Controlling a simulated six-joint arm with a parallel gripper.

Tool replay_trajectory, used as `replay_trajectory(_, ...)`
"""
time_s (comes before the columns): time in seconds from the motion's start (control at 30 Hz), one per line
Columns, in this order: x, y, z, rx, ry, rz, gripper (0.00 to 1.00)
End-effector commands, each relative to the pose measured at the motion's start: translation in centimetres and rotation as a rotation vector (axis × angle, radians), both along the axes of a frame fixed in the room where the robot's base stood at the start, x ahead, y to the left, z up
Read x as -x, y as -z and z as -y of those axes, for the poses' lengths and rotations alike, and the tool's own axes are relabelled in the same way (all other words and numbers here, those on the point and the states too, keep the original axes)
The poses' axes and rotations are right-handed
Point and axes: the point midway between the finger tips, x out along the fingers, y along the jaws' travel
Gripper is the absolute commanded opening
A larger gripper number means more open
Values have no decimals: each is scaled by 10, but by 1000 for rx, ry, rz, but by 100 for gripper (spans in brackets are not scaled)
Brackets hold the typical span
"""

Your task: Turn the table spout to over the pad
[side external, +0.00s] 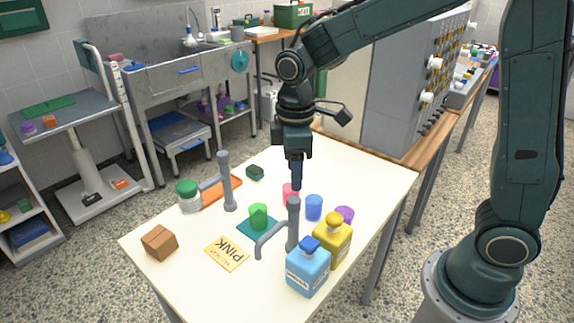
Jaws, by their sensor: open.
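Two grey posts with side arms stand on the white table; I cannot tell for sure which is the table spout. The nearer post (293,223) has a bent arm reaching left and toward the camera, its end pointing down beside the teal pad. The farther post (227,182) has an arm reaching left toward a green-lidded jar (188,196). The teal pad (245,222) lies between the posts with a green cup (258,216) on it. My gripper (297,186) points down just above the nearer post's top in the picture; it is open, its fingers overlapping from this side. Contact cannot be told.
Blue (308,268) and yellow (332,241) bottles stand close right of the nearer post. Pink, blue (314,207) and purple cups stand behind. The table's far right is clear.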

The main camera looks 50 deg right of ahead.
Motion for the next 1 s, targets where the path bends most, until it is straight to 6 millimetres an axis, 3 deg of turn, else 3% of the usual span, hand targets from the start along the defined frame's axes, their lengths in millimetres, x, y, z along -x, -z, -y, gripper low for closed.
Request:
replay_trajectory(0.3,0,49,0,1,0,-4,50)
replay_trajectory(0.5,0,70,0,0,0,-1,50)
replay_trajectory(0.97,0,80,0,0,0,0,50)
replay_trajectory(1.0,0,80,0,0,0,0,47)
